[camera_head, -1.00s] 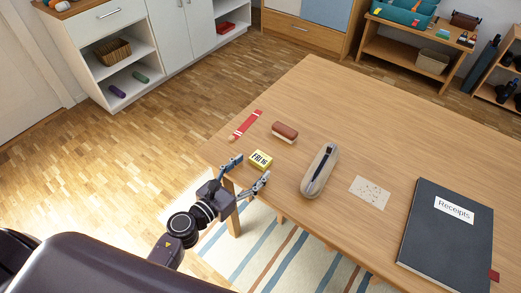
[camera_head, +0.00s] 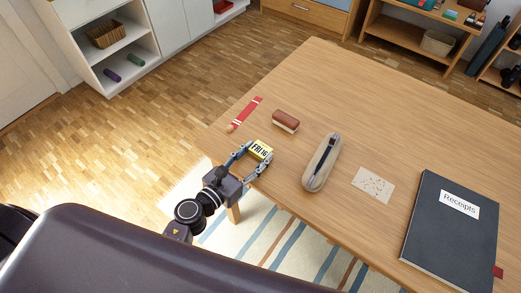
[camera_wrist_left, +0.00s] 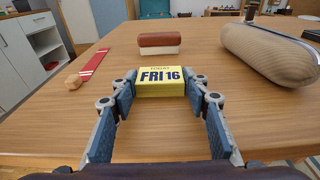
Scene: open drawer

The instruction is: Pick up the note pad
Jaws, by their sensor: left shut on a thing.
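The note pad (camera_head: 260,148) is a small yellow block marked "FRI 16", near the table's left front edge. It also shows in the left wrist view (camera_wrist_left: 160,88), face toward the camera. My left gripper (camera_head: 257,153) has one finger on each side of the pad and is shut on it. In the left wrist view the fingertips (camera_wrist_left: 161,80) meet the pad's left and right sides. I cannot tell whether the pad is clear of the table. My right gripper is not in view.
On the table (camera_head: 330,80), a red strip with a wooden end (camera_head: 246,113) and a brown-topped eraser (camera_head: 286,120) lie beyond the pad. A beige pencil case (camera_head: 322,162), a speckled card (camera_head: 373,184) and a black "Receipts" binder (camera_head: 450,232) lie to the right. The table's far part is clear.

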